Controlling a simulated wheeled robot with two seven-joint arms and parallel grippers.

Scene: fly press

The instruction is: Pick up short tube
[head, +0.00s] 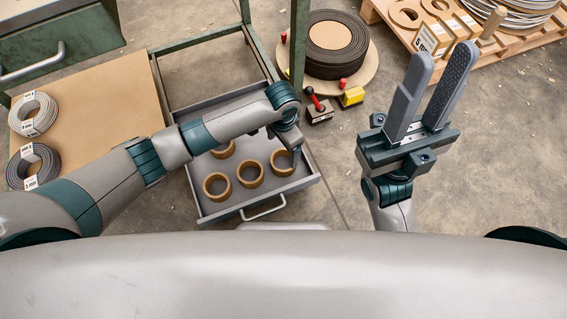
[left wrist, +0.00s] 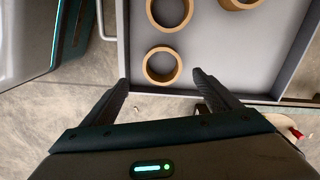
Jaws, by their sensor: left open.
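Several short brown tubes stand on end, as rings, in the open grey drawer (head: 210,212), among them one at the front left (head: 217,186), one in the front middle (head: 250,174) and one at the front right (head: 282,162). My left gripper (head: 296,158) points down over the drawer's right side; its fingers are mostly hidden in the head view. In the left wrist view, its open fingers (left wrist: 163,82) are apart and empty, with the nearest tube (left wrist: 162,66) just ahead, between their tips. My right gripper (head: 441,60) is open and empty, raised at the right.
The drawer has a handle (head: 264,209) and raised walls around the tubes. A tan board (head: 105,110) with wire coils lies left. A black coil (head: 335,60), a red-handled tool (head: 318,108) and a pallet (head: 535,35) stand behind. Bare floor lies right of the drawer.

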